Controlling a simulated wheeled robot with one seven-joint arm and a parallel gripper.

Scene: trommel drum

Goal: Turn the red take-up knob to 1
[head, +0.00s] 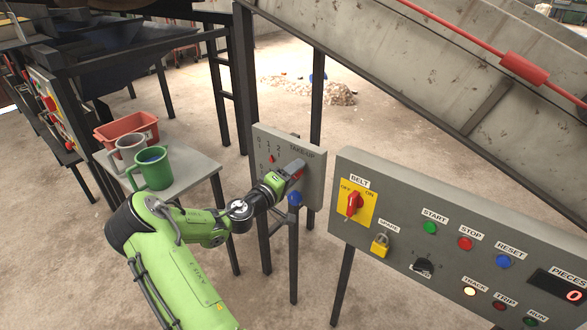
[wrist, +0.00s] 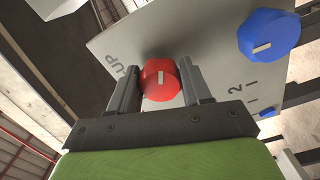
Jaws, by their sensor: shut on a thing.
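The red take-up knob (wrist: 160,82) is on the grey take-up panel (wrist: 125,48). In the wrist view it sits between the two fingers of my gripper (wrist: 159,70), which is shut on it. Its white mark runs about upright in that picture. In the head view my gripper (head: 294,170) reaches the right part of the panel (head: 262,138) and mostly hides the red knob. Numbers, including 1 and 2, are printed on the panel; I cannot tell which one the mark points at.
A blue knob (wrist: 268,37) is beside the red one and also shows in the head view (head: 294,198). The belt control panel (head: 400,215) stands close at right. A table at left holds mugs (head: 152,170) and a red bin (head: 122,130).

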